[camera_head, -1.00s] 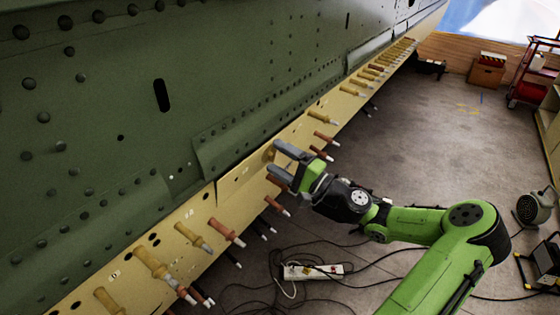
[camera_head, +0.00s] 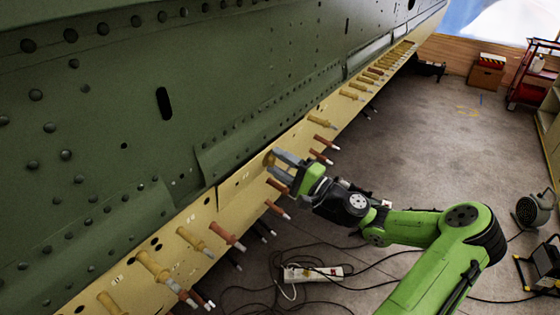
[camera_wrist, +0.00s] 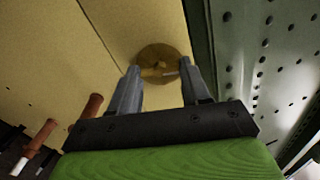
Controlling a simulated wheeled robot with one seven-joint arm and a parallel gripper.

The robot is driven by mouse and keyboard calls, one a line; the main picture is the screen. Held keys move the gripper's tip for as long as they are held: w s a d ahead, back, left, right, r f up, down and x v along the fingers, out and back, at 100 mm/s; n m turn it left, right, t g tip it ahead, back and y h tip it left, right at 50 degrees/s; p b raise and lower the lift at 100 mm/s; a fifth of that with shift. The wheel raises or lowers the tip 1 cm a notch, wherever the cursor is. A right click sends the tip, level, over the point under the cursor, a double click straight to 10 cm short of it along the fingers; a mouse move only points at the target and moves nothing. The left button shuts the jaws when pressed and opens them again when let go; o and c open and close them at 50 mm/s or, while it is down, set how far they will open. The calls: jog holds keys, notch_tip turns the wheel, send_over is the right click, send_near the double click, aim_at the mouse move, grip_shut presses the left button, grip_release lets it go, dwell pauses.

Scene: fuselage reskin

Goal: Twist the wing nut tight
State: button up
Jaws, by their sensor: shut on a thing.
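The wing nut (camera_wrist: 158,68) shows in the wrist view as a brass-coloured round piece with a raised middle, flat against the yellow panel strip. My gripper (camera_wrist: 160,74) has one grey finger on each side of that raised middle and is shut on it. In the head view my gripper (camera_head: 277,165) reaches the yellow strip (camera_head: 232,188) from the right. The wing nut (camera_head: 268,158) shows there only as a small brass edge beside the fingertips, the rest hidden by the fingers.
Several brown and tan pins stick out along the strip, with a red-brown pin (camera_head: 277,208) just below my gripper. The green fuselage skin (camera_head: 110,110) rises above. A power strip (camera_head: 313,272) and loose cables lie on the floor. Open floor (camera_head: 420,150) lies to the right.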

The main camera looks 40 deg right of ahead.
jog(key=m+p, duration=0.3)
jog(key=p, duration=0.1)
jog(key=shift+r+p, duration=0.2)
jog(key=shift+p, duration=0.2)
jog(key=m+p, duration=0.4)
jog(key=p, duration=0.1)
jog(key=shift+f+m+p, duration=0.1)
jog(key=shift+m+p, duration=0.2)
jog(key=shift+p, duration=0.1)
jog(key=m+p, duration=0.3)
jog(key=shift+a+f+m, duration=0.1)
jog(key=shift+f+m, duration=0.05)
jog(key=shift+m, duration=0.15)
jog(key=m+p, duration=0.2)
jog(key=m, duration=0.2)
jog(key=shift+f+p, duration=0.1)
jog(key=shift+p, duration=0.25)
jog(key=m+p, duration=0.1)
jog(key=m, duration=0.4)
jog(key=m+p, duration=0.2)
jog(key=m, duration=0.7)
jog(key=shift+o, duration=0.2)
jog(key=m+p, duration=0.1)
jog(key=m, duration=0.3)
jog(key=shift+m, duration=0.3)
jog(key=shift+f, duration=0.1)
